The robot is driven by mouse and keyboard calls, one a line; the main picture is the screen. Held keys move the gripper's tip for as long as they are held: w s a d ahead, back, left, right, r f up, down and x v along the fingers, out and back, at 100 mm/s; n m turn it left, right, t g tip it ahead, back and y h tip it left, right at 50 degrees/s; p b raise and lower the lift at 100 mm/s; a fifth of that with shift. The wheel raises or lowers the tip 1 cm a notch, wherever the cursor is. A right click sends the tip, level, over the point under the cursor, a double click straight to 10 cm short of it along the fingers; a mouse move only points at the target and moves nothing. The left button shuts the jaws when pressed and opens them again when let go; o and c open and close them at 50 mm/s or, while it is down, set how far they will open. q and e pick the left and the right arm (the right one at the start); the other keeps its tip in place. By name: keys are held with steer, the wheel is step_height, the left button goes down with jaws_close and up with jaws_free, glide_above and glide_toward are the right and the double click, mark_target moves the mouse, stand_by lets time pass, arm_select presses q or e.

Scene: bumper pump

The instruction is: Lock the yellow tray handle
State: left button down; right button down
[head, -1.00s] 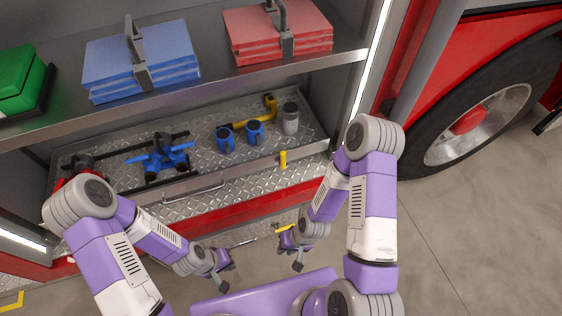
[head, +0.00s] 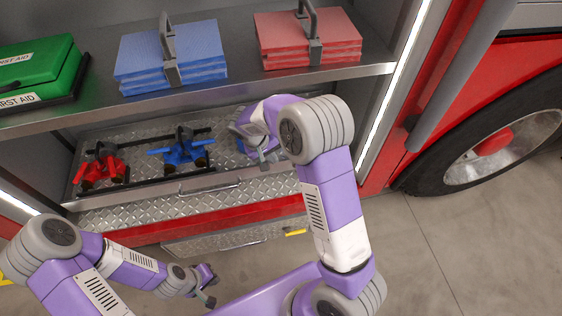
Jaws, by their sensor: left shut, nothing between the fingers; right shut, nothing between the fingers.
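The pulled-out metal tray (head: 140,212) has a diamond-plate surface and a silver bar (head: 210,188) along its front. The small upright yellow handle seen earlier near the tray's right front is hidden behind my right arm now. Another yellow piece (head: 295,233) shows on the lower diamond-plate panel (head: 230,240). My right gripper (head: 263,152) is shut and empty, reaching over the right part of the tray. Whether it touches anything there cannot be told. My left gripper (head: 208,288) is shut and empty, low in front of the truck.
Red (head: 101,170) and blue (head: 182,152) fittings stand on the tray. The shelf (head: 240,82) above holds a green first aid box (head: 40,75), blue pads (head: 200,55) and red pads (head: 335,40). A lit post (head: 397,85) bounds the compartment's right side. The floor is open at right.

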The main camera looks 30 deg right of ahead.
steer(key=shift+w+d+r, duration=0.1)
steer(key=shift+w+r, duration=0.1)
steer(key=shift+r, duration=0.15)
